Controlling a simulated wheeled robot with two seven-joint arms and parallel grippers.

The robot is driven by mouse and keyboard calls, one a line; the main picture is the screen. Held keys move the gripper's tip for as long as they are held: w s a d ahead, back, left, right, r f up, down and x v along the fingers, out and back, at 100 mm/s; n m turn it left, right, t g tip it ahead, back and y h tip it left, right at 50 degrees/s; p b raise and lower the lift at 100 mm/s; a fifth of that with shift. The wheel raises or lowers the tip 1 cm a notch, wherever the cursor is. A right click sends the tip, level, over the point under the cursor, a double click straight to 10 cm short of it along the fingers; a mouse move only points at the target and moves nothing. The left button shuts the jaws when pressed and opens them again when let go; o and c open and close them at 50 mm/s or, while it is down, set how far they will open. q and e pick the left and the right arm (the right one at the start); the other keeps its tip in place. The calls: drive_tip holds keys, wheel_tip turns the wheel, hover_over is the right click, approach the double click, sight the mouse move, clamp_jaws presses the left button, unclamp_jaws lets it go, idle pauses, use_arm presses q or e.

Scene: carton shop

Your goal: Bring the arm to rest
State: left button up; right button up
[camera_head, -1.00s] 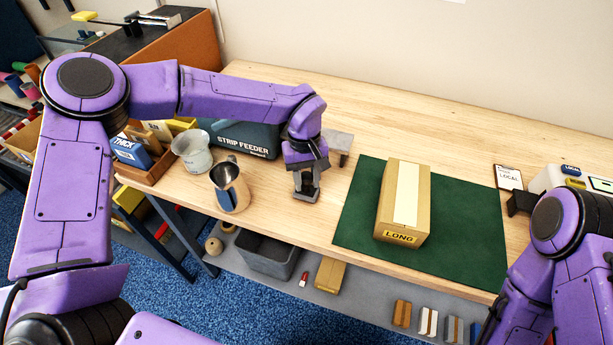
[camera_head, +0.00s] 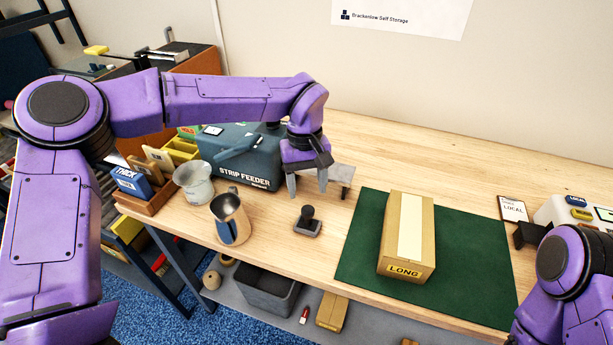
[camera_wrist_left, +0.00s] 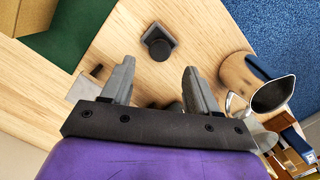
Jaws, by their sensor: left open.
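My left gripper (camera_head: 307,186) is open and empty above the wooden table (camera_head: 450,160). Its two fingers also show apart in the left wrist view (camera_wrist_left: 158,75). A small dark stamp-like tool with a round knob (camera_head: 307,219) stands upright on the table below and in front of the fingers, apart from them. The same tool shows ahead of the fingertips in the left wrist view (camera_wrist_left: 158,43). Part of my right arm shows at the lower right, but its gripper fingers cannot be made out.
A metal pitcher (camera_head: 231,222) and a grey pot (camera_head: 193,184) stand left of the tool. The strip feeder (camera_head: 238,163) is behind. A long carton (camera_head: 407,240) lies on the green mat (camera_head: 470,255). A grey bracket (camera_head: 341,175) sits close right of my left gripper.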

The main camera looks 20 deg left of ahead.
use_arm(q)
drive_tip(key=r, duration=0.3)
drive_tip(key=shift+w+a+r, duration=0.15)
drive_tip(key=shift+w+r, duration=0.05)
drive_tip(key=shift+r, duration=0.15)
